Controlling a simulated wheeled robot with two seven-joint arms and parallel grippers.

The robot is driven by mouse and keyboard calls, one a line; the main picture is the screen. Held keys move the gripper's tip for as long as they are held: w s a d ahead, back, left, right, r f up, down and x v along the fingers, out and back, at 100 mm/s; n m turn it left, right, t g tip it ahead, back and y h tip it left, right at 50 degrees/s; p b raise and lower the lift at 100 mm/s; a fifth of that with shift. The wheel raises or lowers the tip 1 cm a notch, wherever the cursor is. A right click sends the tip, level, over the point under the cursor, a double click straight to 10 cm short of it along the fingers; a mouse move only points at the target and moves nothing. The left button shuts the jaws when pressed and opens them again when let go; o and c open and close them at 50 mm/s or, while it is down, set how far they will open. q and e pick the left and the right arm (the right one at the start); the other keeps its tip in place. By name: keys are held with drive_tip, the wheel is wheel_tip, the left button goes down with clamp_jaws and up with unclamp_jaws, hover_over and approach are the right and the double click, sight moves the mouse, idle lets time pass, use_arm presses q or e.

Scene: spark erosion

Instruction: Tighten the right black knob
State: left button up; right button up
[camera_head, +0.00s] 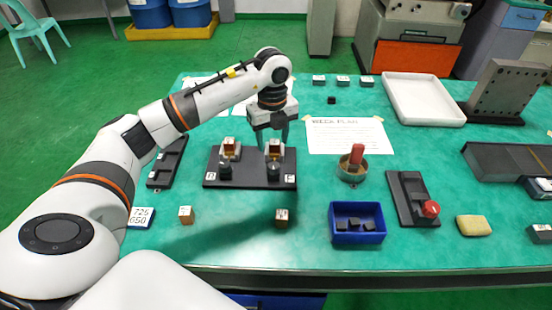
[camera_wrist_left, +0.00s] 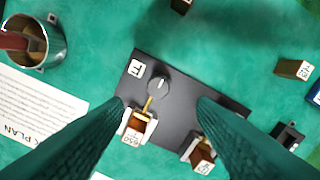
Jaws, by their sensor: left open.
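The right black knob (camera_head: 273,170) stands near the front right of a dark base plate (camera_head: 250,184), beside a white letter label. In the left wrist view the same knob (camera_wrist_left: 158,84) shows a pale mark on top. A copper-coloured block (camera_head: 274,149) sits in a holder behind it. The left black knob (camera_head: 225,171) and another block (camera_head: 230,148) stand to its left. My left gripper (camera_head: 271,140) is open, pointing down above and behind the right knob, apart from it. In the wrist view its fingers (camera_wrist_left: 160,103) frame the right block's holder. My right gripper is out of view.
Two small blocks (camera_head: 186,214) (camera_head: 282,217) lie in front of the plate. A blue bin (camera_head: 358,237) holds dark pieces. A pot with a red handle (camera_head: 352,172) and a red-knobbed fixture (camera_head: 405,200) stand right. A white tray (camera_head: 405,99) lies behind.

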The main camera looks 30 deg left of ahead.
sight(273, 165)
use_arm(q)
wheel_tip(273, 165, down, 4)
drive_tip(key=shift+r+p, duration=0.1)
drive_tip(key=shift+p, duration=0.2)
wheel_tip(273, 165, down, 5)
drive_tip(key=shift+w+f+p, duration=0.1)
drive_tip(key=shift+p, duration=0.3)
drive_tip(key=shift+f, duration=0.3)
drive_tip(key=shift+c, duration=0.3)
drive_tip(key=c, duration=0.9)
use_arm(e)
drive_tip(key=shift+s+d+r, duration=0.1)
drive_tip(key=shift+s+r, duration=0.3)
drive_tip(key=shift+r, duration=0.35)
